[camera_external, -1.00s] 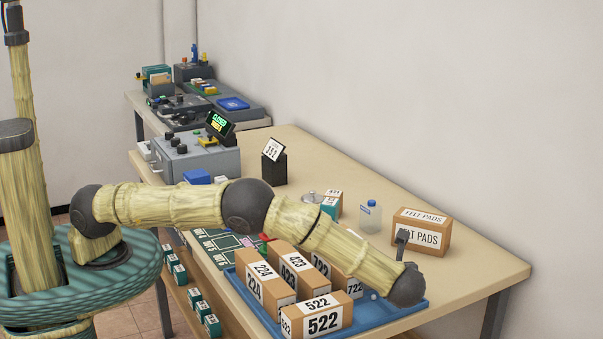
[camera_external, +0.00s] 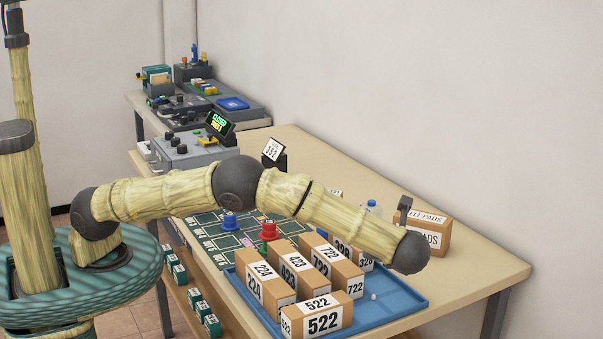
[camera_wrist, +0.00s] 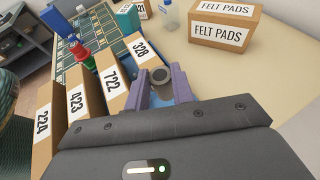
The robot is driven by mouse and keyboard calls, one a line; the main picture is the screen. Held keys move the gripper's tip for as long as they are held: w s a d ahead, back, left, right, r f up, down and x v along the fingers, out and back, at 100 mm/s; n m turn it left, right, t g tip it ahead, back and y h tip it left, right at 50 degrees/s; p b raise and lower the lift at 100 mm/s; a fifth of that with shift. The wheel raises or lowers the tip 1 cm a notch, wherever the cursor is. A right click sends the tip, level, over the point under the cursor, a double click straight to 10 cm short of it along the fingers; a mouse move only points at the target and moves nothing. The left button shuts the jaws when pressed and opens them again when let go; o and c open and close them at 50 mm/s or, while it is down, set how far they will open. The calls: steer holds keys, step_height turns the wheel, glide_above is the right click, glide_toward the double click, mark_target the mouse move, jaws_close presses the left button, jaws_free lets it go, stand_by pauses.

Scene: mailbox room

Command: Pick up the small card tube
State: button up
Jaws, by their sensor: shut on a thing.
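The small card tube (camera_wrist: 160,76) shows in the wrist view as a short grey-brown cylinder with a dark open end. My gripper (camera_wrist: 167,88) is shut on it, with one purple finger on each side. In the external view my arm hides the fingers and the tube. My wrist there is above the right part of the blue tray (camera_external: 400,306), beside the boxes. I cannot tell how far the tube is above the tray.
Boxes marked 224 (camera_external: 262,277), 423 (camera_external: 295,272), 722 (camera_external: 330,262) and 522 (camera_external: 318,316) stand in the tray, with a 328 box (camera_wrist: 140,50) close to my fingers. A felt pads box (camera_external: 432,240) stands behind. Blue (camera_external: 231,221) and red (camera_external: 269,231) pieces stand on the green board.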

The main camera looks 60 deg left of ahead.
steer(key=shift+r, duration=1.45)
